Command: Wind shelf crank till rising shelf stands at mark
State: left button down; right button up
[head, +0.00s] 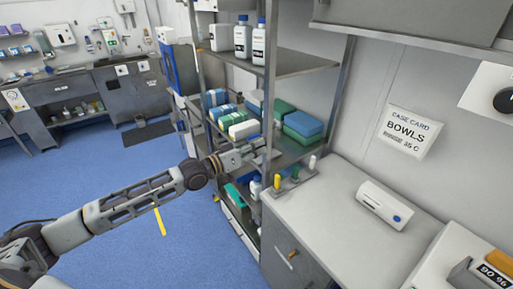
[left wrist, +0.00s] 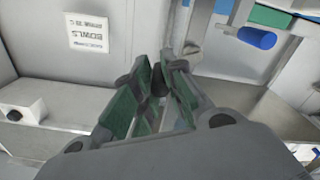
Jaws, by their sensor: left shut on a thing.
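My left gripper (head: 260,149) reaches in from the left to the front post of the metal shelf rack. In the left wrist view its green-padded fingers (left wrist: 158,78) are closed around a small dark knob (left wrist: 158,84), which looks like the crank handle. Most of the handle is hidden by the fingers. A shelf (head: 289,152) behind the gripper carries blue, green and white packs; I cannot tell for sure that it is the rising shelf. I cannot make out a height mark. My right gripper is not in view.
A fixed-looking upper shelf (head: 305,66) holds white bottles (head: 243,41). A white device (head: 385,204) lies on the counter. A "BOWLS" card (head: 408,131) hangs on the wall.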

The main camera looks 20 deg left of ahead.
pick_arm(q)
jog(key=shift+f, duration=0.15)
notch_tip(320, 180, down, 4)
jog(key=m, duration=1.1)
jog(key=shift+f+b, duration=0.15)
jog(key=shift+b, duration=0.15)
jog(key=shift+a, duration=0.1)
jog(key=c, duration=1.4)
grip_release()
jog(key=shift+s+a, duration=0.1)
jog(key=shift+v, duration=5.75)
jog(key=shift+a, duration=0.1)
